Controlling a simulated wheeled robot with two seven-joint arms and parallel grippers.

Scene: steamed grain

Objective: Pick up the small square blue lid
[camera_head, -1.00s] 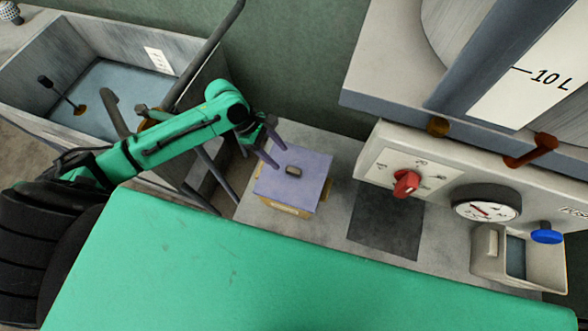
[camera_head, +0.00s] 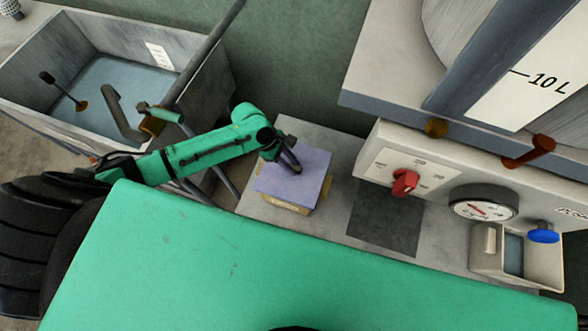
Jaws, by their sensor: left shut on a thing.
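The small square blue lid (camera_head: 308,178) lies flat on a tan box (camera_head: 285,206) on the grey counter, left of the dark square patch. Its colour is a dull blue-violet. My left gripper (camera_head: 291,167) reaches in from the left over the lid's middle, with its fingers together at the small dark knob there. The fingers hide the knob, and the gripper is shut on it. The lid still appears to rest on the box; I cannot see a gap. My right gripper is not in view.
A grey sink (camera_head: 120,90) stands at the upper left. To the right is a control panel with a red knob (camera_head: 404,182), a round gauge (camera_head: 483,203) and a blue knob (camera_head: 543,234). A large vessel (camera_head: 470,60) stands above it. A dark square (camera_head: 385,218) on the counter is clear.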

